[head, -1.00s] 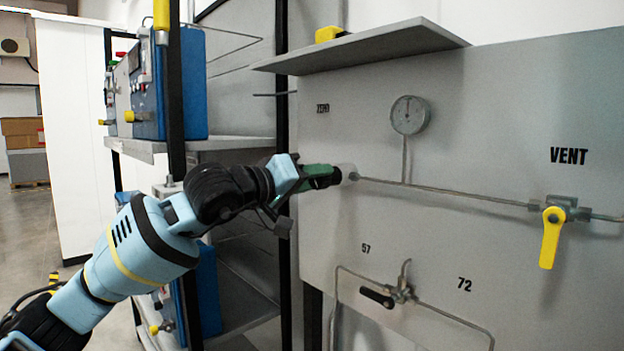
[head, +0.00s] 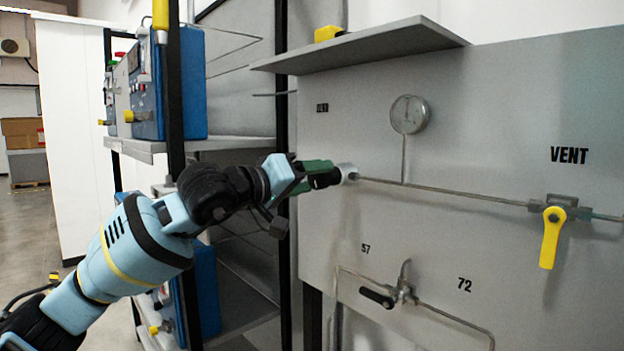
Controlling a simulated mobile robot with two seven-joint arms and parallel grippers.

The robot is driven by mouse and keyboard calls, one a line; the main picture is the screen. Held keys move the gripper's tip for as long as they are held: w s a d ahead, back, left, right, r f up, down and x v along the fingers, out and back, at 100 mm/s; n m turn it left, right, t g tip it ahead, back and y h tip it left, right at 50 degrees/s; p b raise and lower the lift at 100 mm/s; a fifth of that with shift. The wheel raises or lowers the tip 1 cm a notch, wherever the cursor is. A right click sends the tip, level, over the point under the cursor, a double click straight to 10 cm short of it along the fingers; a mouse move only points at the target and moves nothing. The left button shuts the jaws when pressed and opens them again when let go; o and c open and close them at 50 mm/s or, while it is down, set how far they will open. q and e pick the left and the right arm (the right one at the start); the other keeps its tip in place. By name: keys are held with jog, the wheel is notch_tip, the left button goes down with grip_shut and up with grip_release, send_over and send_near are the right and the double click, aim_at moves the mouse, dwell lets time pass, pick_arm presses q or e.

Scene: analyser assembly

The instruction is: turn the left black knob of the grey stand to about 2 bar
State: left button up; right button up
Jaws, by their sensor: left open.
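The grey stand is the large upright panel (head: 480,110) on the right. A round dial gauge (head: 409,114) stands on a thin pipe (head: 450,189); its reading is too small to make out. My left gripper (head: 340,174), with a green body, is at the pipe's left end, right beside a silvery fitting (head: 349,173). It is open. The dark part at its tip may be its fingers or the left black knob; I cannot tell which, nor whether they touch. No other knob shows clearly at this pipe end. My right gripper is not in view.
A yellow lever (head: 551,240) hangs under VENT on the right. A black-handled valve (head: 377,297) sits lower on the panel. A grey shelf (head: 370,44) juts out above. A rack with blue boxes (head: 185,90) stands close on the left.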

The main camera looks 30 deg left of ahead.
pick_arm(q)
jog(key=b+v, duration=0.1)
jog(key=v, duration=0.6)
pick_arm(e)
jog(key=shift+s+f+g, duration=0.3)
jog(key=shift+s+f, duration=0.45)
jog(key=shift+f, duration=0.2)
